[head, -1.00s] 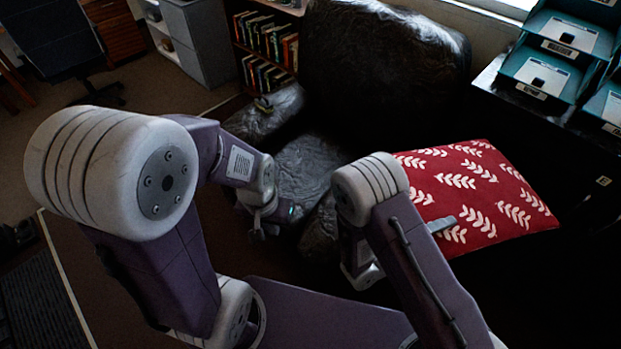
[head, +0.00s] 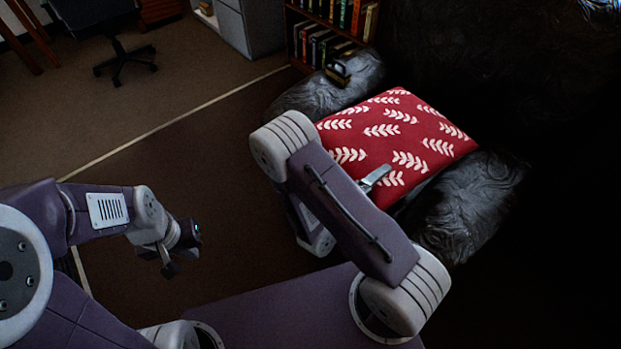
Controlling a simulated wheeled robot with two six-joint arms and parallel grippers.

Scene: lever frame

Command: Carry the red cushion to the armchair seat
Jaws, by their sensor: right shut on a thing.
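The red cushion (head: 400,132) with white leaf prints is over the seat area of the dark armchair (head: 465,205), between its two armrests. It covers most of the seat; I cannot tell whether it rests on it or is held above. My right gripper (head: 377,177) is shut on the cushion's near edge; its arm hides the cushion's near left corner. My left gripper (head: 170,262) hangs over the floor at left, apart from the cushion and chair. Its fingers are small and dark, so their opening is unclear.
A small dark and yellow object (head: 338,73) sits on the chair's left armrest. A bookshelf (head: 325,35) and a grey cabinet (head: 245,28) stand behind it. An office chair (head: 112,45) is at the back left. The floor between is clear.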

